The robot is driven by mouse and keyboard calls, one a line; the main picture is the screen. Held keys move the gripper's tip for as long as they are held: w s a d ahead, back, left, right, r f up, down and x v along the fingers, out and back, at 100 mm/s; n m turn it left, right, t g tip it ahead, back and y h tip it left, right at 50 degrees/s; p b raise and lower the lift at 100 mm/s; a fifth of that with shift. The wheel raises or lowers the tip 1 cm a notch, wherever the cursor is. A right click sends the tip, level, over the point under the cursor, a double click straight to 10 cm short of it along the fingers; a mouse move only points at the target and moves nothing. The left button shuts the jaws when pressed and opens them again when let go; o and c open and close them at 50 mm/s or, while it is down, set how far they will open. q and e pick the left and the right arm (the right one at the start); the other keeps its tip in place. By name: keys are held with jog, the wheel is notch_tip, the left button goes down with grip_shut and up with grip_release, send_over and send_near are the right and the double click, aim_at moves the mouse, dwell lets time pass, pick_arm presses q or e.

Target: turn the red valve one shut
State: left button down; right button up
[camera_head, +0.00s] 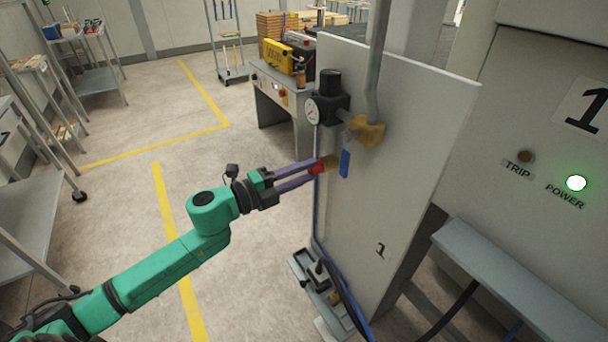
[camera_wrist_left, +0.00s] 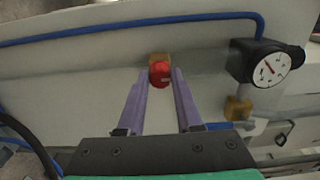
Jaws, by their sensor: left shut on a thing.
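The red valve (camera_head: 318,168) is a small red knob on a brass body, mounted on a pale upright panel (camera_head: 400,160) marked 1. My left gripper (camera_head: 313,171) reaches in from the left, its two purple fingers closed on the red knob. In the left wrist view the red knob (camera_wrist_left: 160,74) sits between the fingertips, with its brass body (camera_wrist_left: 159,58) behind it. The fingers partly cover the knob's sides, and I cannot tell how far it is turned. My right gripper is not in view.
A black regulator with a round gauge (camera_head: 316,111) sits just above the valve. A blue lever (camera_head: 345,163) hangs close to its right. A blue hose runs along the panel's edge. A black pedal-like device (camera_head: 318,273) stands below. The floor to the left is open.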

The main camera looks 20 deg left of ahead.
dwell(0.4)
pick_arm(q)
jog(key=c, duration=0.6)
grip_release()
jog(key=shift+s+a+f, duration=0.1)
jog(key=shift+s+a, duration=0.1)
jog(key=b+v, duration=0.2)
jog(key=v, duration=1.2)
jog(key=shift+s, duration=0.1)
